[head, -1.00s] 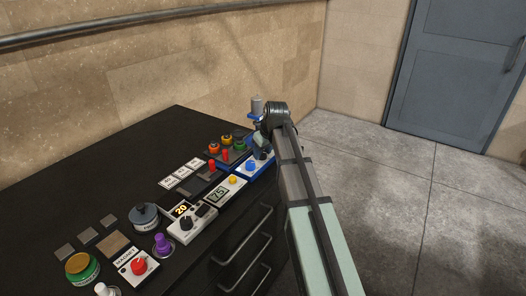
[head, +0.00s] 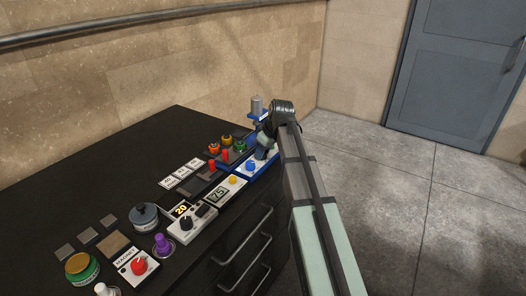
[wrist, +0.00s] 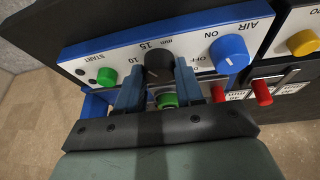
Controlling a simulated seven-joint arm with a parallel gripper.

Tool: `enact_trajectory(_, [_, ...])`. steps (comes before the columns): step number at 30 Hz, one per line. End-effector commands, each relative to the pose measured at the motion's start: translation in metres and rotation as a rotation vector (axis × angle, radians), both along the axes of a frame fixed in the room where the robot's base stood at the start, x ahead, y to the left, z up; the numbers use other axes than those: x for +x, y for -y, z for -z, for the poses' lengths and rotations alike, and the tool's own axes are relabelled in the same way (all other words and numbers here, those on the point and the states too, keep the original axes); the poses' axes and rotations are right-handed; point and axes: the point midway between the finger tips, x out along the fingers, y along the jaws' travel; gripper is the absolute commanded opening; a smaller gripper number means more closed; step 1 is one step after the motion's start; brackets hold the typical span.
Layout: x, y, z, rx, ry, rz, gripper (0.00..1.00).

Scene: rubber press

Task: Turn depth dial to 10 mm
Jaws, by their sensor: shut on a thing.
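The black depth dial (wrist: 158,56) is on the white face of the blue press panel (wrist: 195,45), seen upside down in the wrist view. Printed marks "10" and "15 mm" stand beside it; I cannot clearly read where its pointer stands. My gripper (wrist: 158,68) is shut on the dial, one blue-grey finger on either side. In the head view my gripper (head: 264,146) is over the blue press (head: 262,172) at the table's far right end, and my arm hides the dial.
A blue AIR knob (wrist: 229,53) stands to one side of the dial and a green START button (wrist: 106,77) to the other. Several other controls crowd the black table (head: 120,165).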

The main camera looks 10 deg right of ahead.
Motion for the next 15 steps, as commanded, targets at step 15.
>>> enact_trajectory(15, [0.0047,0.0039,0.0,-0.001,-0.001,-0.479,0.06])
